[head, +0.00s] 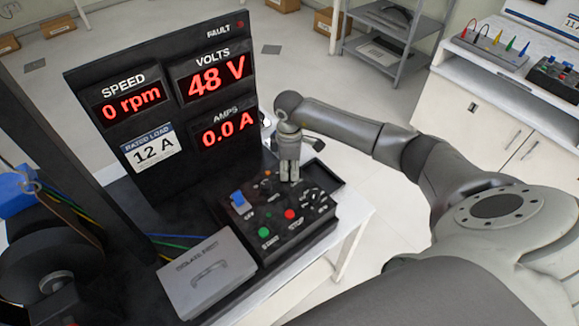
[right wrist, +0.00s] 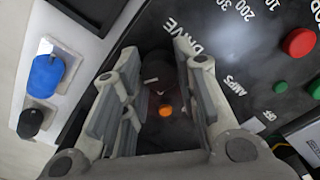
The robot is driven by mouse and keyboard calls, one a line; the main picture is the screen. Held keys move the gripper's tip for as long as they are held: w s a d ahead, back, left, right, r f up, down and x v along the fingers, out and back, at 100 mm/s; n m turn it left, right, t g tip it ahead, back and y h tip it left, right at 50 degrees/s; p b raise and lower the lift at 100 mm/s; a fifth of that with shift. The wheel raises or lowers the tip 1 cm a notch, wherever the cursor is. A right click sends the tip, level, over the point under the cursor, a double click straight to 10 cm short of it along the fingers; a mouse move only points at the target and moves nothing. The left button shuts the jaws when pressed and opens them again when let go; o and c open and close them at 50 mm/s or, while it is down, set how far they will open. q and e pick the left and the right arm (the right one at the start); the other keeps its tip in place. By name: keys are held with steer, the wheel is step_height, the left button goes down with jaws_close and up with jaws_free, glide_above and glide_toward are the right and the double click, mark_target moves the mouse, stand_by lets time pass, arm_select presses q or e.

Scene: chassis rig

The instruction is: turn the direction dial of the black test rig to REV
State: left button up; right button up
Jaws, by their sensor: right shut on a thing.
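The black test rig's control panel (head: 275,220) has a green START button (head: 264,232), a red button (head: 290,214) and a blue switch (head: 238,199). My right gripper (head: 289,178) points down at the panel's far part. In the right wrist view its fingers (right wrist: 158,95) are shut on a dark dial (right wrist: 153,70), seen between them near the word DRIVE. An orange lamp (right wrist: 166,110) glows close by. The dial's pointer and its direction lettering are hidden or too dark to read. My left gripper is not in view.
The display board (head: 170,100) stands behind the panel and reads 0 rpm, 48 V and 0.0 A. A grey lidded box (head: 205,272) lies left of the panel. An amps knob (head: 314,197) sits right of my gripper. A white bench (head: 490,110) stands at right.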

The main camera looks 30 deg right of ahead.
mark_target(289, 169)
stand_by(0.3)
steer(key=o, duration=1.1)
steer(key=shift+c, duration=0.2)
step_height(289, 169, up, 12)
